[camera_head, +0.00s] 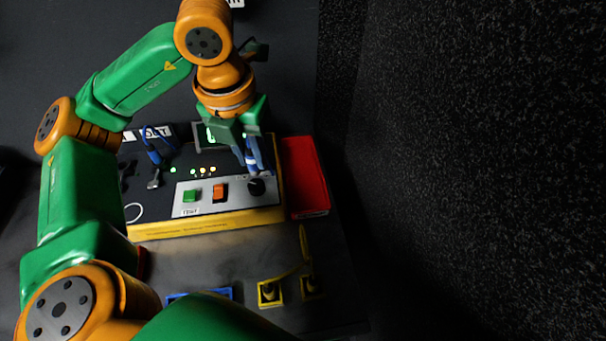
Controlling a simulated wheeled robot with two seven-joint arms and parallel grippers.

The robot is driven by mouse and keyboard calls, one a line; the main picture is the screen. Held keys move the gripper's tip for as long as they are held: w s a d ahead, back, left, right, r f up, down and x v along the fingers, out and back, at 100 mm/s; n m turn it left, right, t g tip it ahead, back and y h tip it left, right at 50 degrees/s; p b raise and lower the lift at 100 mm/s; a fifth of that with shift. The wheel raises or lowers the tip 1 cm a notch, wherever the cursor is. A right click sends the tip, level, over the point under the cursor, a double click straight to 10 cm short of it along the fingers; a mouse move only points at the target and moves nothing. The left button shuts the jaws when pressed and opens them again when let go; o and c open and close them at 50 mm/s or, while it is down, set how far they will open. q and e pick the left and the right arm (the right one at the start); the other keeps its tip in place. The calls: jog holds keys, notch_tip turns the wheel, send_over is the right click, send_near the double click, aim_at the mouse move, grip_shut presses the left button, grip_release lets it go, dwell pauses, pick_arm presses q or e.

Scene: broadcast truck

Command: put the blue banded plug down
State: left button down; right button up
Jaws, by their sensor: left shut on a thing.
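My left gripper (252,150) is shut on the blue banded plug (253,163), a blue piece with a pale band. It holds the plug over the right part of the control panel, just above the black round knob (257,187). Whether the plug touches the panel I cannot tell. My left arm partly hides the panel's back. My right gripper is not in view.
The yellow-edged panel (205,226) carries a green button (190,196), an orange switch (219,192) and small lights. A red tray (304,177) lies right of it. Yellow holders (270,293) and a blue piece (200,295) are in front. A dark speckled wall stands right.

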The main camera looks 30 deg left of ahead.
pick_arm(q)
jog(key=w+f, duration=0.3)
jog(key=w, duration=0.1)
jog(key=w+d+f, duration=0.1)
jog(key=w+f, duration=0.2)
jog(key=w, duration=0.2)
jog(key=w+d+f+p, duration=0.1)
jog(key=w+f, duration=0.2)
jog(key=w, duration=0.1)
jog(key=shift+w+f, duration=0.1)
jog(key=shift+w, duration=0.05)
jog(key=f, duration=0.1)
jog(key=f+p, duration=0.1)
jog(key=f, duration=0.1)
jog(key=shift+w+f, duration=0.2)
jog(key=shift+f, duration=0.1)
jog(key=shift+a+f, duration=0.1)
jog(key=shift+f, duration=0.2)
jog(key=c, duration=0.7)
grip_release()
jog(key=shift+r, duration=0.1)
jog(key=shift+c, duration=0.2)
